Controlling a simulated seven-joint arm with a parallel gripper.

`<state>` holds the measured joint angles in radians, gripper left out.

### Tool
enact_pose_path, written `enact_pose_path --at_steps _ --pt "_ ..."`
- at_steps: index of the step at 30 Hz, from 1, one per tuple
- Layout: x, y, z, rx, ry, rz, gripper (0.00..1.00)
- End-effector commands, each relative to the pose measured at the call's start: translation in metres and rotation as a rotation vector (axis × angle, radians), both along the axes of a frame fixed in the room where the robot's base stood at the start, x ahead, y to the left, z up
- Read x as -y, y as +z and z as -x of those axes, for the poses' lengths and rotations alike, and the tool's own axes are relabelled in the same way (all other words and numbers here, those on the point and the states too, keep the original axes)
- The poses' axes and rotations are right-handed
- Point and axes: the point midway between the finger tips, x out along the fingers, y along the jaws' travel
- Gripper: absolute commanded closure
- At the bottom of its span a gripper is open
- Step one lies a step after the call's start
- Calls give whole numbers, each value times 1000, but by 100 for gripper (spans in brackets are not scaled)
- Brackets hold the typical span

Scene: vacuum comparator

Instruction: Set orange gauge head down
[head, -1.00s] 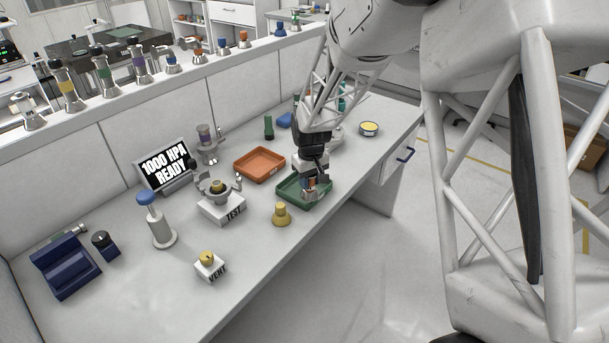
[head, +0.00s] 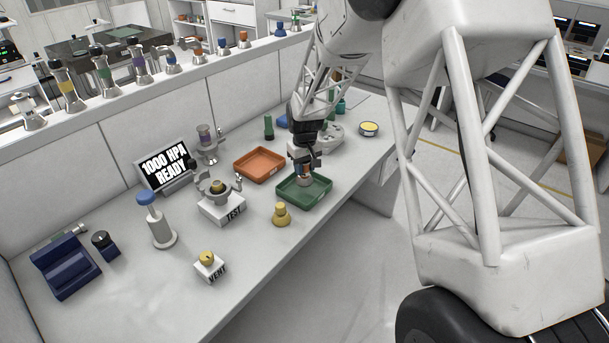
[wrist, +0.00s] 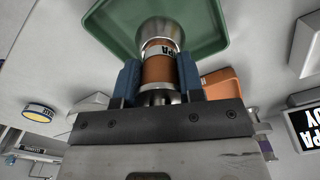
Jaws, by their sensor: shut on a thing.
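The orange gauge head (wrist: 158,65) is a short cylinder with an orange band, a white label and a metal flange. My gripper (wrist: 160,80) is shut on it, with blue finger pads on both sides in the wrist view. In the head view my gripper (head: 304,170) is over the green tray (head: 318,197), and the gauge head (head: 304,181) shows small below the fingers. The green tray also shows behind the flange in the wrist view (wrist: 110,22). I cannot tell whether the flange touches the tray floor.
An orange tray (head: 259,165) lies left of the green one. A brass gauge head (head: 281,214) stands just in front of the green tray. The TEST block (head: 222,208), the VENT block (head: 210,266) and a blue-topped pump (head: 158,225) stand further left. A yellow-lidded tin (head: 369,129) is at right.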

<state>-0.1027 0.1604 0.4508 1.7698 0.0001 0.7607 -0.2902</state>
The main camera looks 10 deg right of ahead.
Motion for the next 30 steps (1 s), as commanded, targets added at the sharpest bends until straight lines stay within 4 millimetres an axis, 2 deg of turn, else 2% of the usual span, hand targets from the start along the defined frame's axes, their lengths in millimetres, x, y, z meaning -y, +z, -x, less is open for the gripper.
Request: enact_pose_path --at_steps 5,13,28,29,30 --pt "0 -8 0 0 0 0 94" --pt "0 -33 0 -1 0 0 94" --pt "0 -38 0 0 0 0 94" --pt "0 -38 0 0 0 0 60" --pt "0 -38 0 0 0 0 54"
